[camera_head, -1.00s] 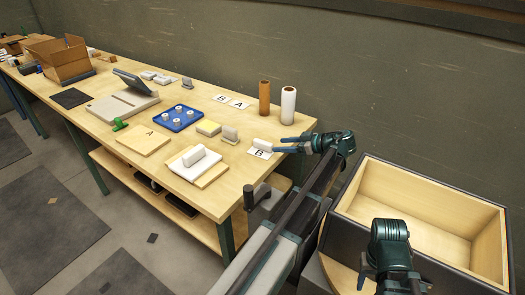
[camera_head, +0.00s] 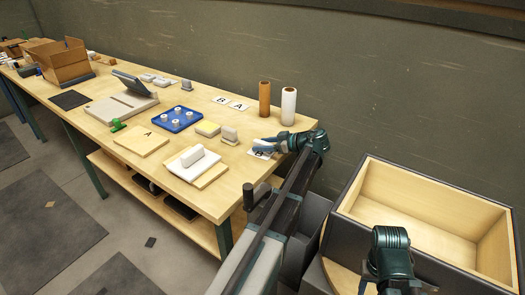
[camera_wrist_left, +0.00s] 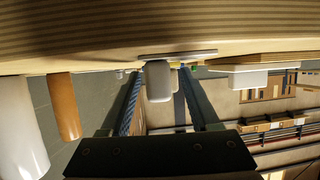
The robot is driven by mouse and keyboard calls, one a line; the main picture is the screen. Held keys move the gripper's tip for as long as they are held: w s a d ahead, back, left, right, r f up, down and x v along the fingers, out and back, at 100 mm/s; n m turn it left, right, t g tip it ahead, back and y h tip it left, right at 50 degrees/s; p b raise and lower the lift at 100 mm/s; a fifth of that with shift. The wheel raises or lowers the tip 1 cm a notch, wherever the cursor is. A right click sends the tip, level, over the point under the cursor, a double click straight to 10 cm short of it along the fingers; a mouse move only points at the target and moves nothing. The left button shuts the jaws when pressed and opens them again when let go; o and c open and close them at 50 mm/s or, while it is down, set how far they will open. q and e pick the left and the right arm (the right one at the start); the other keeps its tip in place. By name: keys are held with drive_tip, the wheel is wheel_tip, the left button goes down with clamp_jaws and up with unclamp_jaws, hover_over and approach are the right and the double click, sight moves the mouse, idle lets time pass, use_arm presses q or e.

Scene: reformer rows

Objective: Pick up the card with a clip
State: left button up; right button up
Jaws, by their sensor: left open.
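A white card marked B (camera_head: 260,155) lies near the table's front right corner. Its white block-like clip is mostly hidden by my left gripper in the head view. In the left wrist view the clip (camera_wrist_left: 158,82) shows on the card's thin plate (camera_wrist_left: 178,55), between the two fingers. My left gripper (camera_head: 264,146) is open around the clip. It also shows in the left wrist view (camera_wrist_left: 162,95). I cannot tell whether the fingers touch the clip. Part of my right arm shows at the lower right, but its jaws are out of view.
A brown roll (camera_head: 264,97) and a white roll (camera_head: 288,105) stand behind the card. An open wooden bin (camera_head: 420,210) stands at right.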

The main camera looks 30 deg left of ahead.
use_arm(q)
clamp_jaws()
idle(0.3)
drive_tip(key=shift+r, duration=0.1)
